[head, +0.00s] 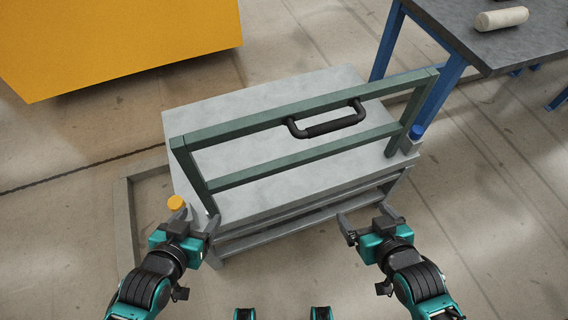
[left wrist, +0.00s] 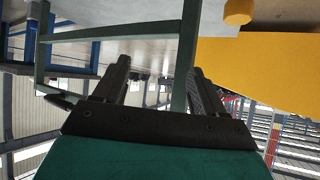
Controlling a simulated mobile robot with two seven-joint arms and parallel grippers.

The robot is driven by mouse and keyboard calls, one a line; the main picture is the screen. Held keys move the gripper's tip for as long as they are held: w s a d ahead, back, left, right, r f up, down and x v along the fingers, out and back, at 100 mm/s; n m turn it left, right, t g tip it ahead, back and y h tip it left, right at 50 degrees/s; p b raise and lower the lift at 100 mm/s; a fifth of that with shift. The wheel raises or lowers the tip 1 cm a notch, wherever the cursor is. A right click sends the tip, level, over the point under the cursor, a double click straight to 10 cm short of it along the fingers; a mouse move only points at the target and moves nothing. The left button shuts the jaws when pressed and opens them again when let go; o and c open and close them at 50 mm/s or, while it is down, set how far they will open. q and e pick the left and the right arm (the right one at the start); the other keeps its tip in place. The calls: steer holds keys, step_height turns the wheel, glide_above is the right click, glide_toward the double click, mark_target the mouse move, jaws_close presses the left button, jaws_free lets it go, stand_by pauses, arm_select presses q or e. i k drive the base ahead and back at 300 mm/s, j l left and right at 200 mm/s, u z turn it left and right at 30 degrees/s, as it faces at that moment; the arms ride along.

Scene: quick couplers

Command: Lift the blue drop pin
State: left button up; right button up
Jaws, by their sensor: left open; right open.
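The blue drop pin (head: 417,131) shows as a small blue knob at the right end of a green frame (head: 300,105) with a black handle (head: 328,125). Only its top shows. My right gripper (head: 365,220) is open and empty, nearer to me and left of the pin, clear of it. My left gripper (head: 195,220) is open near the frame's left end, beside a yellow knob (head: 176,202). In the left wrist view its open fingers (left wrist: 160,67) show with a green post (left wrist: 187,50) beyond them; I cannot tell if they touch.
The frame stands over a grey metal stand (head: 265,100). A dark table (head: 500,45) with blue legs and a pale cylinder (head: 502,18) stands at upper right. A big yellow block (head: 120,40) is at upper left. Floor at right is clear.

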mark_target(417, 133)
steer(key=l+u, duration=0.15)
steer(key=l, duration=0.4)
steer(key=k+l+u, duration=0.2)
steer(key=l, duration=0.35)
steer(key=l+u, duration=0.15)
steer(key=l, duration=0.4)
